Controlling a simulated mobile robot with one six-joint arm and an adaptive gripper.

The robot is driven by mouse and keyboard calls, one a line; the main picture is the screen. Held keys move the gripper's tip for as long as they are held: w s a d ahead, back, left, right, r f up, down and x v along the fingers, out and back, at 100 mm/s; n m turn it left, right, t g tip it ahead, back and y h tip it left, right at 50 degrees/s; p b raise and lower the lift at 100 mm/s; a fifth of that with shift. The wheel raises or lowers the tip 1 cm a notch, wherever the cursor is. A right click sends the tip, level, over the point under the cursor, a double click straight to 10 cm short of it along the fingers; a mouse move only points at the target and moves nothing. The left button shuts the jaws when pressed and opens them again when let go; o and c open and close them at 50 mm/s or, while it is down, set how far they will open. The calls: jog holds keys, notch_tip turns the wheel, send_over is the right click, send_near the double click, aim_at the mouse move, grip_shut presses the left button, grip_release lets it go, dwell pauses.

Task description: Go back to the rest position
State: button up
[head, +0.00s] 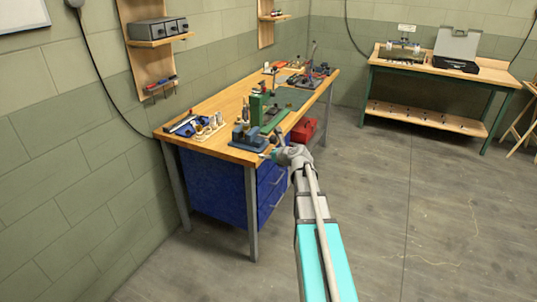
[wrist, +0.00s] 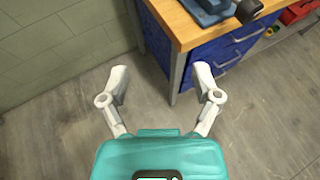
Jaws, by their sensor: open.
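My gripper (wrist: 161,78) is open and empty in the wrist view, its two pale fingers spread over bare grey floor beside the workbench leg. In the head view my gripper (head: 270,154) is small and close to the front corner of the wooden workbench (head: 212,110). My arm reaches out from the bottom of that view. The fingertips are too small there to tell whether they touch anything.
Blue drawers (head: 215,185) stand under the workbench. A blue vise (head: 245,136) sits at its near corner, and tools crowd its top. A red box (head: 303,130) is behind my arm. A second bench (head: 440,65) stands at the back right. The floor on the right is clear.

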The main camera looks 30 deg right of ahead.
dwell(0.4)
jog(key=s+a+f+n+g+y, duration=0.1)
jog(key=s+a+f+n+g, duration=0.3)
jog(key=a+n, duration=0.5)
jog(key=s+a+f+n+g, duration=0.3)
jog(key=s+a+n, duration=0.4)
jog(key=a+n, duration=0.2)
jog(key=s+a+f+n+g+h, duration=0.1)
jog(key=s+a+n+g+h, duration=0.1)
jog(key=s+n, duration=0.5)
jog(key=s+a+f+n+g+h+p, duration=0.1)
jog(key=s+a+n+g, duration=0.2)
jog(key=s+n, duration=0.5)
jog(key=shift+s+a+f+n+g+h+p, duration=0.2)
jog(key=shift+a+f+n+g+h+p, duration=0.15)
jog(key=shift+g, duration=0.25)
